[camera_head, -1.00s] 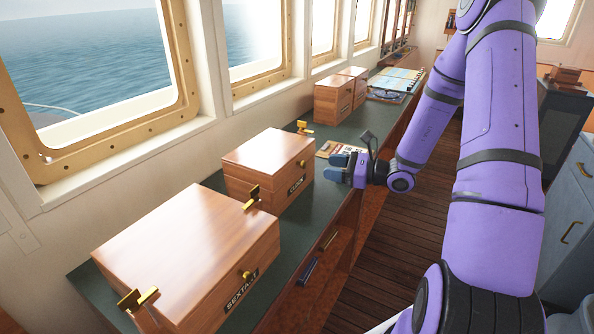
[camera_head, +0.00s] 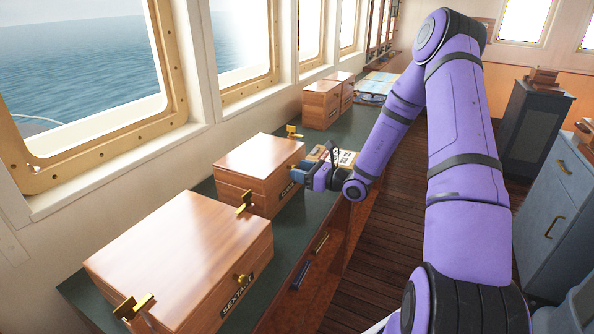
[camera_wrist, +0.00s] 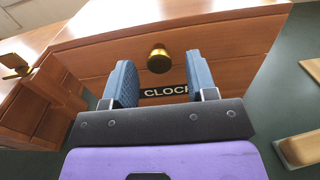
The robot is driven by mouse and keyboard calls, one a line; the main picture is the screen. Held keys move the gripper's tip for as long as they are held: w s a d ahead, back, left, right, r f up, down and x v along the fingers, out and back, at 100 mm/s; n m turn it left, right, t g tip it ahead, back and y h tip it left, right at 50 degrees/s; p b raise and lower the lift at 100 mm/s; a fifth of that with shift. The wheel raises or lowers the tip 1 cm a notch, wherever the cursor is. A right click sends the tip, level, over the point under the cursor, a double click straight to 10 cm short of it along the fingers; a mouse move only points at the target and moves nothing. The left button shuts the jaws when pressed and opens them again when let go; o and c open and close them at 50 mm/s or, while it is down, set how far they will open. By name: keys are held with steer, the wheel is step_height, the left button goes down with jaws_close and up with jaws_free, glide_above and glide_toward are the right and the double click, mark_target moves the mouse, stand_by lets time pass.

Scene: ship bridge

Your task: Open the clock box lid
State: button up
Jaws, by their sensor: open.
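The clock box (camera_head: 250,190) is a wooden box on the green counter, with its lid (camera_head: 262,155) shut. In the wrist view its front shows a round brass knob (camera_wrist: 159,60) on the lid's front and the label CLOCK (camera_wrist: 166,92) below it. My gripper (camera_head: 303,172) is at the box's front right side. In the wrist view my gripper (camera_wrist: 160,72) is open, its blue fingers to the left and right of the knob, with nothing held. Whether the fingertips touch the box front I cannot tell.
The larger sextant box (camera_head: 180,260) stands in front of the clock box. Brass brackets (camera_head: 244,202) stick up by the box corners.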

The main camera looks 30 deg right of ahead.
steer(key=shift+w+a, duration=0.45)
steer(key=shift+w, duration=0.15)
steer(key=shift+c, duration=0.4)
